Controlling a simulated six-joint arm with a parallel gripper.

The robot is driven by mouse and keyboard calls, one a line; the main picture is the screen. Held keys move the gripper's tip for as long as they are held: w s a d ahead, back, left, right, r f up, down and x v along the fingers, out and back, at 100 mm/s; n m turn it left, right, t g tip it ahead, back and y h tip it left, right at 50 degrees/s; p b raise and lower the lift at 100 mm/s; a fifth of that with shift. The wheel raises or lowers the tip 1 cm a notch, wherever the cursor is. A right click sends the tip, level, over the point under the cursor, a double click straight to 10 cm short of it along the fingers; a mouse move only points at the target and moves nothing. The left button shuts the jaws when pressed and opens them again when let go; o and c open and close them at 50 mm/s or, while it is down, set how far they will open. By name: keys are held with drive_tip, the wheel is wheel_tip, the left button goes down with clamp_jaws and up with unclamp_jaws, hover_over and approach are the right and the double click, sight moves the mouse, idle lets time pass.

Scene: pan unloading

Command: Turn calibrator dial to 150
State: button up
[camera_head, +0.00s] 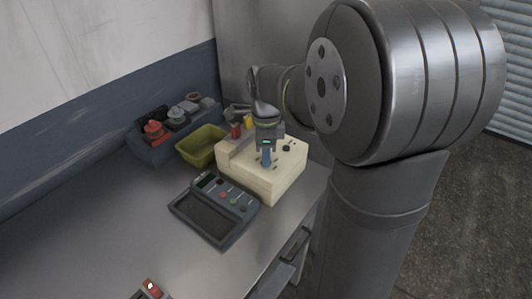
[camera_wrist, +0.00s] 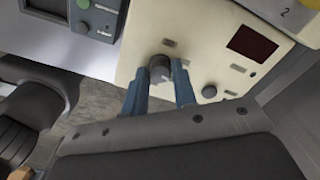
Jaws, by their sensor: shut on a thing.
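The calibrator (camera_head: 262,184) is a cream box on the metal table in the head view, and its panel (camera_wrist: 200,45) fills much of the wrist view. My gripper (camera_head: 267,156) points down at the top of the calibrator. In the wrist view, the two blue-grey fingers of my gripper (camera_wrist: 161,72) are shut on a dark grey dial (camera_wrist: 159,64), one finger on each side. The fingers partly cover the dial, and its setting cannot be read. The dark red display (camera_wrist: 252,44) shows no readable number. A second dark knob (camera_wrist: 209,91) sits to the right, clear of the fingers.
An olive bin (camera_head: 201,146) and a blue-grey rack with red and grey parts (camera_head: 153,131) stand behind to the left. A small red-and-grey item (camera_head: 151,289) lies at the near edge. The table's left part is clear.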

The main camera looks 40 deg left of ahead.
drive_tip(key=shift+m, duration=1.9)
drive_tip(key=o, duration=1)
wheel_tip(320, 180, up, 18)
drive_tip(key=shift+f, duration=0.25)
drive_tip(key=shift+f, duration=0.15)
wheel_tip(320, 180, down, 17)
drive_tip(key=shift+f, duration=0.15)
